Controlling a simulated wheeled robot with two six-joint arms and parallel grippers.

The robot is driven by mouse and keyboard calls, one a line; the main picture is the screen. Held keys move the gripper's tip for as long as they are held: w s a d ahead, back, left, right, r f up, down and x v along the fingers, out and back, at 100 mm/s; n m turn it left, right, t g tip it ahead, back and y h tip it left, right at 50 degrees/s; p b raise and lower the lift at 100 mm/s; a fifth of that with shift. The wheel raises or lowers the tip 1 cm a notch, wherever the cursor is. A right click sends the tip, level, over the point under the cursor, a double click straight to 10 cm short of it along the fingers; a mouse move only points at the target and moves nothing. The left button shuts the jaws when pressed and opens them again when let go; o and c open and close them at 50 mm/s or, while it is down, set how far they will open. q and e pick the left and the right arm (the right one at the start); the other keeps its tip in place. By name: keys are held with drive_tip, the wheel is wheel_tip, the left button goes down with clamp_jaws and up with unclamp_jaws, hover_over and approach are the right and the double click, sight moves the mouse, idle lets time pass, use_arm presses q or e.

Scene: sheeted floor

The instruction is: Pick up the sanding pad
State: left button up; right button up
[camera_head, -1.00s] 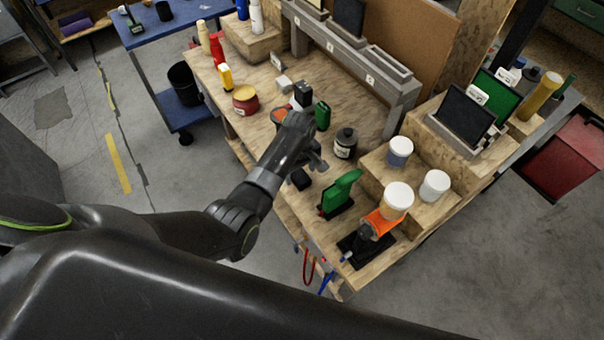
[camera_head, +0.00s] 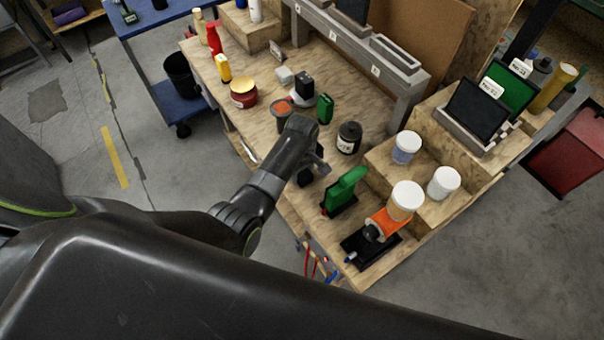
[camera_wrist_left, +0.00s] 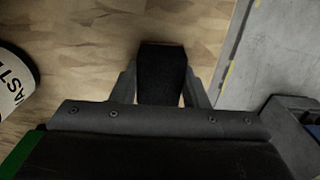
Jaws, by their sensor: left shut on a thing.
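A dark, blackish block, which I take to be the sanding pad (camera_wrist_left: 162,72), sits between the two grey fingers of my left gripper (camera_wrist_left: 161,92) in the left wrist view. The gripper is shut on it, with wood bench top behind. In the head view my left gripper (camera_head: 312,168) points down over the bench near its front edge, and the dark pad (camera_head: 305,179) shows low beside it. The wrist partly hides the gripper. I cannot tell whether the pad touches the bench. My right gripper is not in view.
On the wooden bench (camera_head: 265,124), a black jar (camera_head: 348,138) and a green tool holder (camera_head: 343,192) stand right of my gripper. A green bottle (camera_head: 324,108) and a red tin (camera_head: 243,92) stand behind. An orange tool (camera_head: 386,222) is at the front right.

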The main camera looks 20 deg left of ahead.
use_arm(q)
drive_tip(key=shift+r, duration=0.6)
wheel_tip(320, 180, up, 9)
drive_tip(key=shift+f+b, duration=0.1)
drive_tip(key=shift+b, duration=0.65)
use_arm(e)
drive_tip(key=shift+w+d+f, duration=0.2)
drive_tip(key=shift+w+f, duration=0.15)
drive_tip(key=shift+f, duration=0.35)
use_arm(q)
drive_tip(key=o, duration=0.3)
drive_tip(key=shift+c, duration=1.2)
drive_tip(key=shift+a, duration=0.1)
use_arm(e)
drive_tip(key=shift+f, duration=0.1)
